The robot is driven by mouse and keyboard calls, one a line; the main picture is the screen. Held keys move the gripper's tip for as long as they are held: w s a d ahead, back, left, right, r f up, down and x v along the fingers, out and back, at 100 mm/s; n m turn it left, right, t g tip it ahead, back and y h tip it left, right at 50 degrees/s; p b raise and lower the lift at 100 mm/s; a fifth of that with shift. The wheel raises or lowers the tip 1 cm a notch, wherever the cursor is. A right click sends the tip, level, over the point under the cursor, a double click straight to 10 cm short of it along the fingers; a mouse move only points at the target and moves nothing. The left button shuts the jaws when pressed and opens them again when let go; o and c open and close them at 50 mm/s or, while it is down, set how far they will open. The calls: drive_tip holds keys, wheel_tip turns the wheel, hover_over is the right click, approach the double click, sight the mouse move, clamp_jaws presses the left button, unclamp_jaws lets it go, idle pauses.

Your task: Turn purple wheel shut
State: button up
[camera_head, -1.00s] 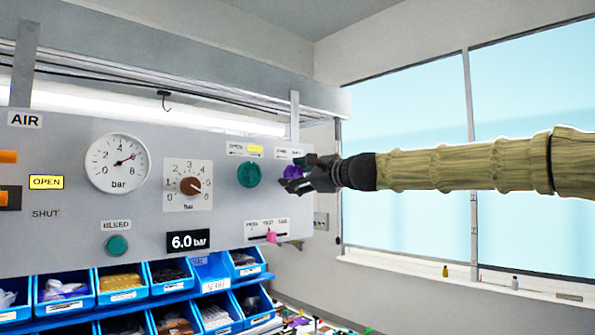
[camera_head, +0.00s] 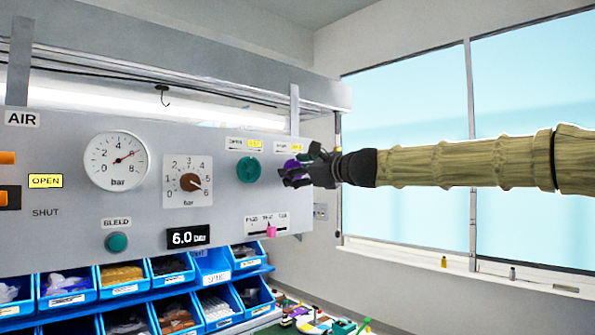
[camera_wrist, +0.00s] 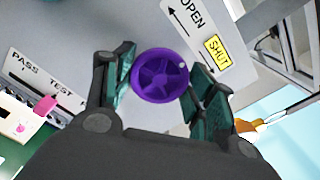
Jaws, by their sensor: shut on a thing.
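The purple wheel (camera_head: 292,164) is on the right end of the grey panel, partly hidden by my gripper (camera_head: 300,168) in the head view. In the wrist view the spoked purple wheel (camera_wrist: 160,75) sits between the two fingers of my gripper (camera_wrist: 161,80). The fingers are shut on its rim from both sides. The label (camera_wrist: 205,35) beside the wheel reads OPEN, with an arrow, and SHUT. Its SHUT field (camera_wrist: 217,50) shows yellow.
A green wheel (camera_head: 249,169) is just left of the purple one. A slider with a pink knob (camera_head: 271,231) is below. Blue bins (camera_head: 122,277) stand underneath.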

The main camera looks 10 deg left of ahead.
drive_tip(key=o, duration=1)
drive_tip(key=shift+d, duration=0.1)
drive_tip(key=v, duration=1.2)
drive_tip(key=shift+f, duration=0.15)
